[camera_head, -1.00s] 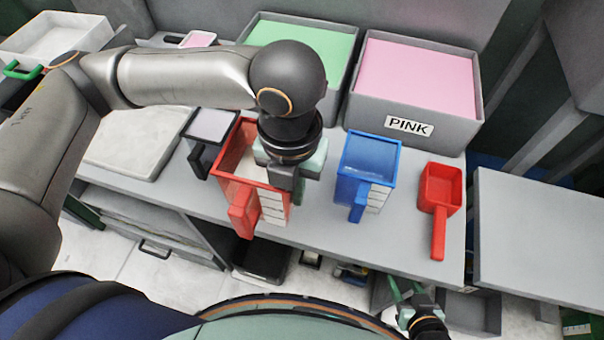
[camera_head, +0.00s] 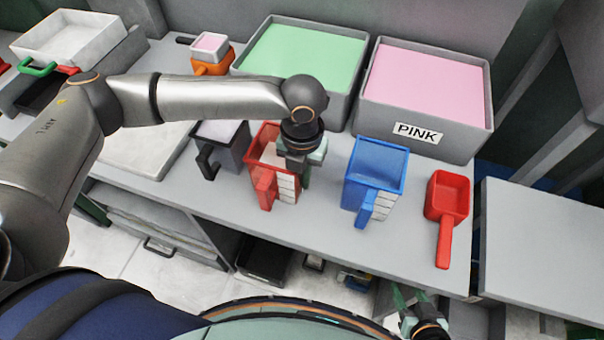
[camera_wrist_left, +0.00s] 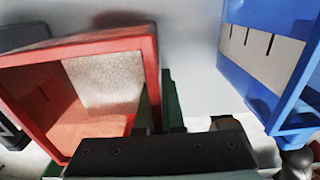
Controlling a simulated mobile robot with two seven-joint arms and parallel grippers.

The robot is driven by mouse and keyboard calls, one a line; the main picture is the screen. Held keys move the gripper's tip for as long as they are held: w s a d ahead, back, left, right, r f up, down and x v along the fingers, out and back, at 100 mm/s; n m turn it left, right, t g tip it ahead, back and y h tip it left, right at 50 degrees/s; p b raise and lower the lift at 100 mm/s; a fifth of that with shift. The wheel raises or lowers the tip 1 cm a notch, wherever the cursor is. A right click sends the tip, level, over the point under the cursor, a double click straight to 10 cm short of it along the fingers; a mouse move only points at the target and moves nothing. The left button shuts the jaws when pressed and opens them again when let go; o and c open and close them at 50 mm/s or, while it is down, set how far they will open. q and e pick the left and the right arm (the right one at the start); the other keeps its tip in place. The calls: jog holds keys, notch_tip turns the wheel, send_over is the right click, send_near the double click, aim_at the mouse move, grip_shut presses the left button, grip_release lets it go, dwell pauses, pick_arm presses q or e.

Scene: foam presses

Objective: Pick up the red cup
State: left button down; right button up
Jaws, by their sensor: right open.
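The red cup (camera_head: 266,150) is an open box-shaped measure with a handle and a pale scale strip, with whitish stuff inside. It stands upright over the bench, left of the blue cup (camera_head: 378,163); whether its base touches is unclear. My left gripper (camera_head: 302,170) is at its right wall, pointing down. In the left wrist view the red cup (camera_wrist_left: 152,75) fills the left side, with dark fingers close together at its right wall; the inner finger is mostly hidden. My right gripper (camera_head: 412,310) is open and empty, low at the front.
A dark-handled cup (camera_head: 222,150) stands close on the left, and a red scoop (camera_head: 447,195) lies on the right. Green (camera_head: 300,55) and pink (camera_head: 425,85) bins line the back. Bare bench (camera_head: 325,200) lies between the red and blue cups.

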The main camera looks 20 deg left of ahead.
pick_arm(q)
jog(key=c, duration=1.5)
grip_release()
jog(key=shift+f, duration=0.15)
jog(key=o, duration=0.5)
jog(key=shift+c, duration=0.2)
